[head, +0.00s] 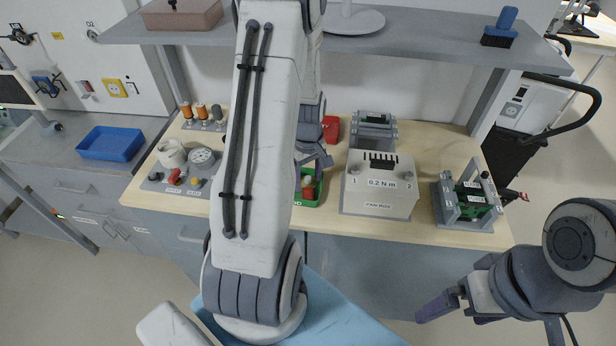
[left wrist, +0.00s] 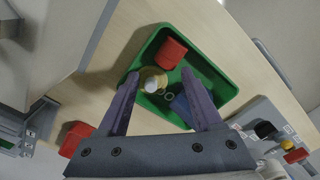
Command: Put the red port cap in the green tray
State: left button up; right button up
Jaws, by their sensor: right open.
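The green tray (left wrist: 218,84) lies on the bench under my left gripper; in the head view only part of it (head: 312,201) shows past my arm. A red cylinder (left wrist: 172,52), which looks like the red port cap, lies inside the tray against one side. A yellowish ring-like piece with a white top (left wrist: 153,82), a small pale ring and a blue piece (left wrist: 182,107) are also in the tray. My left gripper (left wrist: 159,78) is open above the tray, its fingers apart and nothing clasped. My right gripper (head: 450,317) is open and empty in front of the bench.
A red block-like object (head: 330,128) stands behind the tray. A grey tester box (head: 380,205) and a green-board fixture (head: 467,218) stand to the right. A gauge panel (head: 180,187) and blue bin (head: 110,145) are left. A shelf (head: 420,35) overhangs the bench.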

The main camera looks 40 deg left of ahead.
pick_arm(q)
notch_tip(320, 180, up, 13)
jog(key=s+d+r+m, duration=0.2)
jog(key=d+m, duration=0.4)
jog(key=d, duration=0.5)
jog(key=s+d+r+m, duration=0.1)
jog(key=s+d+m, duration=0.1)
jog(key=d+m, duration=0.65)
jog(key=s+d+r+m+h, duration=0.1)
jog(key=s+d+m, duration=0.6)
jog(key=s+d, duration=0.4)
jog(key=shift+s+m, duration=0.35)
jog(key=shift+s, duration=0.75)
jog(key=shift+d, duration=0.1)
